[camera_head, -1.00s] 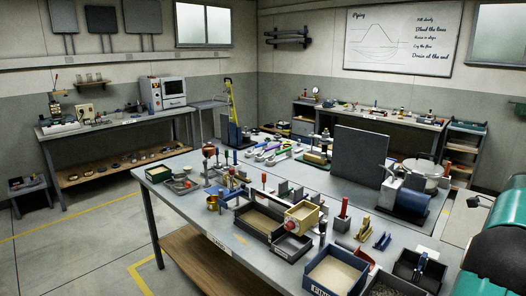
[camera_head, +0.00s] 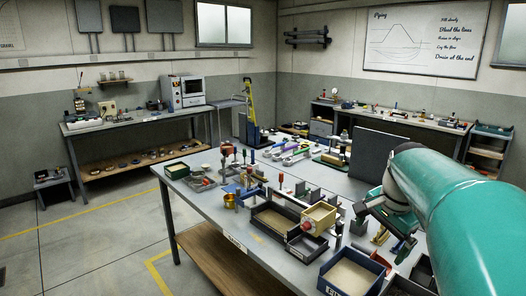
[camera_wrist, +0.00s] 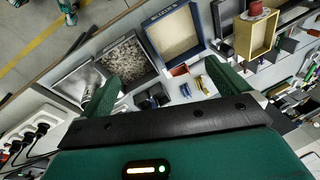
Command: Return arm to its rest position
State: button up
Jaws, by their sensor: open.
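My gripper (camera_head: 388,220) is on the right of the head view, at the end of my teal arm (camera_head: 450,205), above the right part of the workbench (camera_head: 200,210). In the wrist view its two green fingers stand well apart, with nothing held between them (camera_wrist: 163,72). Beyond the fingers lie a blue-walled tray (camera_wrist: 205,20), a tray of gravel-like grains (camera_wrist: 122,62) and small yellow and blue pieces on the bench. My arm hides the bench's right end and the large machine there.
A dark upright panel (camera_head: 375,155) stands behind my gripper. A yellow box (camera_head: 320,215) and a dark tray (camera_head: 275,225) are on the bench to its left. The blue tray (camera_head: 347,272) is near the front edge. Open floor (camera_head: 100,245) lies at left.

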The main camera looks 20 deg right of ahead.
jog(key=s+a+f+n+t, duration=0.1)
jog(key=s+a+n, duration=0.3)
jog(key=a, duration=0.4)
jog(key=s+a+f+n+t, duration=0.1)
jog(key=s+a+f+n, duration=0.1)
jog(key=a+n, duration=0.4)
jog(key=s+a+f+n, duration=0.2)
jog(key=s+a+n, duration=0.3)
jog(key=a, duration=0.5)
jog(key=shift+s+a+f+t+y, duration=0.3)
jog(key=shift+s+a+t+y, duration=0.05)
jog(key=shift+t+y, duration=0.05)
